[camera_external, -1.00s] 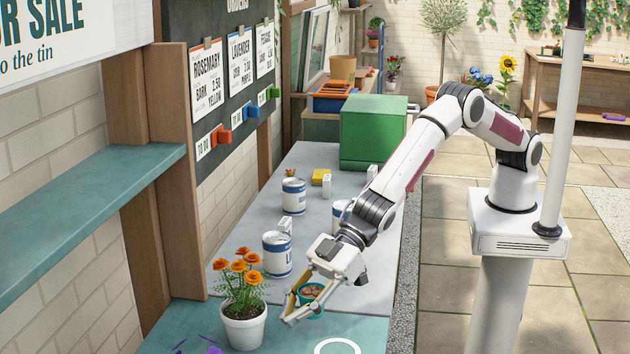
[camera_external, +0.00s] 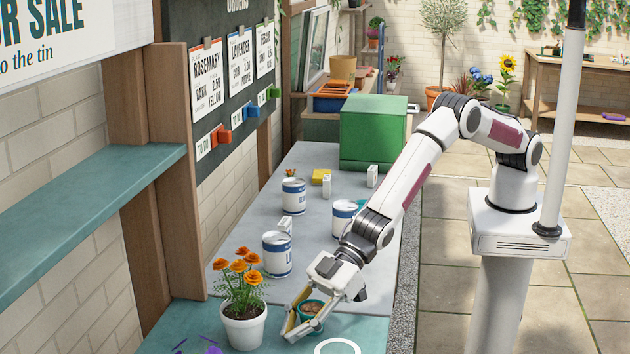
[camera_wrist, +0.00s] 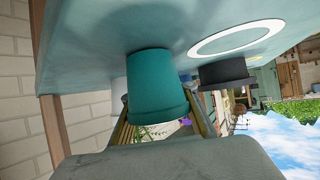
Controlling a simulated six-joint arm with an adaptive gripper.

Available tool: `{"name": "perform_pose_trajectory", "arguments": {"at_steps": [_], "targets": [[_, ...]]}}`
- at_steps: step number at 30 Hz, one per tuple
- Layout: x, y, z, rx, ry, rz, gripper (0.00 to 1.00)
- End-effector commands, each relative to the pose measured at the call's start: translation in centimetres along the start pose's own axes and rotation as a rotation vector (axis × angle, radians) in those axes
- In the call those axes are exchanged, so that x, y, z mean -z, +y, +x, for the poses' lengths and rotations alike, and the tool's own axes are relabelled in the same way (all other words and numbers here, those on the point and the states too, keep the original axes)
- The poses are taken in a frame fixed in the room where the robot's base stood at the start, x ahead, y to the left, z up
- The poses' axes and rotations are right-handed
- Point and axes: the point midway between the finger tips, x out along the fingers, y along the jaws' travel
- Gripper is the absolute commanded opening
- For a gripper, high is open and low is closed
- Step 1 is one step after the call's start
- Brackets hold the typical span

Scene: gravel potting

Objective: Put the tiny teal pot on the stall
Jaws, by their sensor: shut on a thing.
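The tiny teal pot (camera_external: 311,308) has brown contents showing at its top in the external view. My gripper (camera_external: 303,322) is shut on it and holds it over the near end of the teal stall top (camera_external: 185,318). In the wrist view the teal pot (camera_wrist: 156,84) fills the middle, between my fingers, close to the teal surface (camera_wrist: 110,40). I cannot tell whether its base touches that surface. A white ring (camera_external: 337,346) is marked on the stall just in front of the pot; it also shows in the wrist view (camera_wrist: 205,47).
A white pot of orange marigolds (camera_external: 244,325) stands close left of my gripper. Blue-and-white tins (camera_external: 277,255) stand on the grey counter (camera_external: 312,215) behind, with a green box (camera_external: 374,135) farther back. A dark object (camera_wrist: 226,73) shows beside the pot in the wrist view.

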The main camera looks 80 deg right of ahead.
Motion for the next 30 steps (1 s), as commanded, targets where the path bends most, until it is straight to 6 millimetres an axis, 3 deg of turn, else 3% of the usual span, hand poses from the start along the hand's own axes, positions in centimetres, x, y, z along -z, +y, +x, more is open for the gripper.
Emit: {"name": "perform_pose_trajectory", "arguments": {"at_steps": [7,8,11,30], "targets": [[-0.18,0.00,0.11,0.000,0.000,0.000,0.00],[-0.25,0.00,0.13,0.000,-0.001,0.000,0.22],[-0.21,0.00,0.12,0.000,-0.001,0.000,0.46],[0.07,0.00,-0.11,0.000,0.000,0.000,0.46]]}}
